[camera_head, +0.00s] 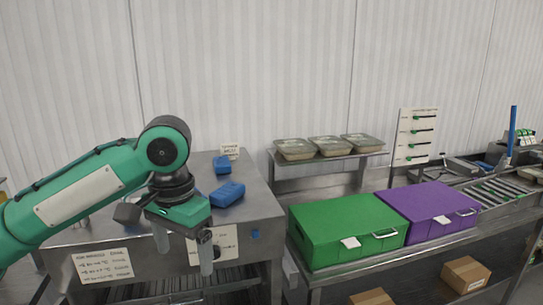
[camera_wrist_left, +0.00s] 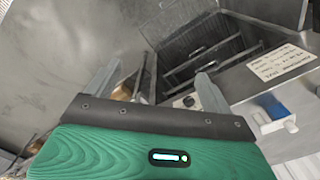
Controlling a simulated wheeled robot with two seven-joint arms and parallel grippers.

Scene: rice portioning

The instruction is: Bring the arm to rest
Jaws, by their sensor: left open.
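My left arm comes in from the left in the head view, green with black joints. Its left gripper (camera_head: 183,248) points downward in front of the left steel table (camera_head: 262,207). The gripper is open and nothing shows between its fingers. In the left wrist view the two fingers of the left gripper (camera_wrist_left: 155,90) are spread apart, with dark steel shelving seen beyond them. My right gripper is not in view.
Two blue blocks (camera_head: 228,194) lie on the left table. A green box (camera_head: 345,228) and a purple box (camera_head: 428,208) stand on the right counter. Several trays (camera_head: 330,146) sit on a raised shelf behind. Cardboard boxes (camera_head: 466,273) are below the counter.

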